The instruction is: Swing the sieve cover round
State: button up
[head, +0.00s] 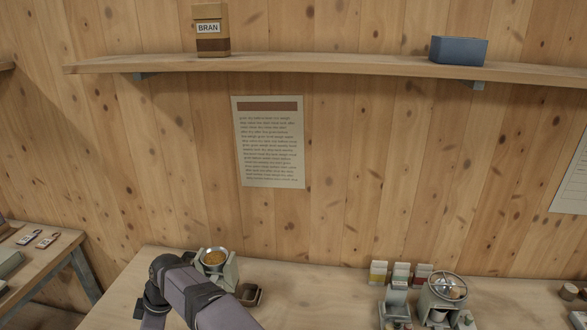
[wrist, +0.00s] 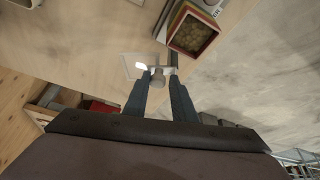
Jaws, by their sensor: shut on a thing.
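My gripper (wrist: 158,80) shows in the wrist view, with its two dark fingers closed on a small grey knob (wrist: 157,83). The knob is beside a pale square frame (wrist: 129,68) with a bright spot at its right side. I cannot tell for sure whether this frame is the sieve cover, or how the knob joins it. In the head view only my arm shows at the lower left, and my gripper is not visible there. A small machine with a round metal bowl (head: 215,257) of brown feed stands just behind my arm.
In the wrist view a red-rimmed box (wrist: 213,39) of grain lies close beyond my fingers. In the head view a grey machine with a round ring (head: 448,277) and several small packets (head: 379,271) stand at the right of the bench (head: 320,295). The bench middle is clear.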

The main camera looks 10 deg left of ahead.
jog(key=shift+s+f, duration=0.4)
jog(key=shift+f, duration=0.4)
jog(key=o, duration=0.7)
jog(key=shift+o, duration=0.2)
jog(key=shift+s, duration=0.1)
jog(key=shift+a+r+p, duration=0.25)
jog(key=shift+r+p, duration=0.6)
jog(key=shift+r, duration=0.2)
jog(key=shift+w+r+p, duration=0.15)
jog(key=shift+r+p, duration=0.55)
jog(key=shift+r, duration=0.35)
jog(key=shift+w+r+p, duration=0.1)
jog(key=shift+r+p, duration=0.55)
jog(key=shift+r, duration=0.4)
jog(key=shift+w, duration=0.1)
